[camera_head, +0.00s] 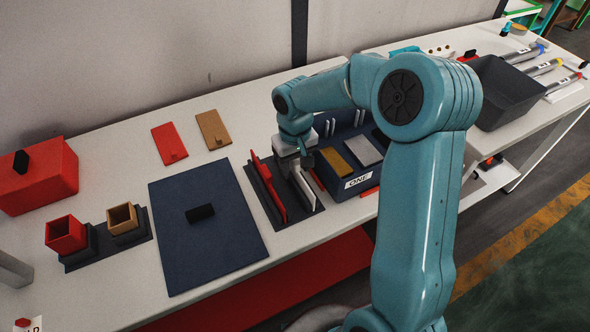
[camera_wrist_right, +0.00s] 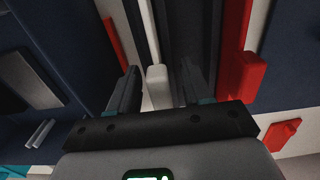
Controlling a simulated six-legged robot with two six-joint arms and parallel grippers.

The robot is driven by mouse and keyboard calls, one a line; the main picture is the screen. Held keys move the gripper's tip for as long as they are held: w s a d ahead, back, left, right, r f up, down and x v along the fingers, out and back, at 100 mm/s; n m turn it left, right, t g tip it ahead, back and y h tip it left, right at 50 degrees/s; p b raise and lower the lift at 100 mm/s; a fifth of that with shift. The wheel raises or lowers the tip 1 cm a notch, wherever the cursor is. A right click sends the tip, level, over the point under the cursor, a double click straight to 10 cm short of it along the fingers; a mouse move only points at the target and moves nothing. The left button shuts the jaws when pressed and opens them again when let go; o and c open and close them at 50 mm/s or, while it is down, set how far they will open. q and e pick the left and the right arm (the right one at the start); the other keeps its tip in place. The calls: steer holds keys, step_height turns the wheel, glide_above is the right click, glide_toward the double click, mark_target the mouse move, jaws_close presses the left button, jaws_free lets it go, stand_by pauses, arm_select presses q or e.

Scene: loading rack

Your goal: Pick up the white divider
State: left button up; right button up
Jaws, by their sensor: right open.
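The white divider (camera_head: 304,183) stands upright in a dark slotted rack (camera_head: 253,190), beside a taller red divider (camera_head: 266,188). My right gripper (camera_head: 296,162) points down over the divider's back end. In the right wrist view my right gripper (camera_wrist_right: 158,88) is open. The white divider (camera_wrist_right: 156,82) lies between its two fingers, nearer the left one, with a visible gap on the right. The red divider (camera_wrist_right: 238,70) is outside the right finger. My left gripper is not in view.
A dark blue mat (camera_head: 205,245) with a black block (camera_head: 200,213) lies to the left. Red (camera_head: 169,144) and tan (camera_head: 213,130) plates lie behind. A dark bin (camera_head: 505,95) stands far right.

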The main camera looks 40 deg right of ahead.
jaws_close()
steer(key=shift+r, duration=0.1)
